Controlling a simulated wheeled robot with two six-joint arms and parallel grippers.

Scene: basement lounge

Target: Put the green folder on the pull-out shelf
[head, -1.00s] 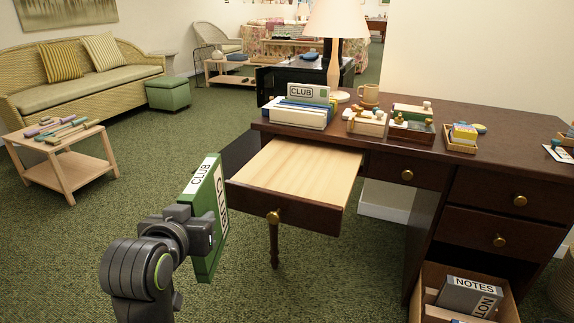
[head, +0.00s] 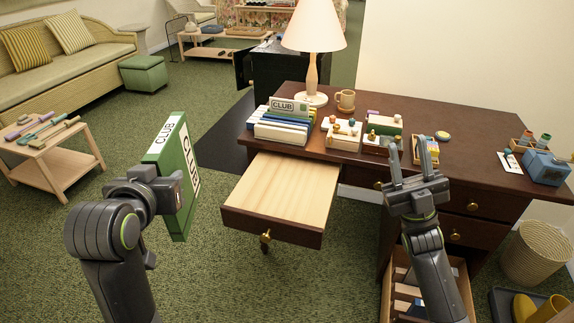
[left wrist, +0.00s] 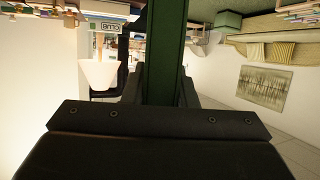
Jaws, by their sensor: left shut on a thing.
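The green folder (head: 172,170), with white CLUB labels, is held upright by my left gripper (head: 178,197), left of the desk and apart from it. In the left wrist view the folder (left wrist: 165,50) stands between the jaws. The pull-out shelf (head: 285,190) is a pale wooden board with a dark front and brass knob, slid out of the desk; its top is bare. The folder is left of the shelf, with a gap between them. My right gripper (head: 408,160) is open and empty, right of the shelf, over the desk's front.
On the dark desk (head: 480,150) stand a row of files (head: 285,120), a lamp (head: 312,30), a mug (head: 345,99) and small trays. A box (head: 455,275) is under the desk's right side. A low table (head: 65,165) stands at left.

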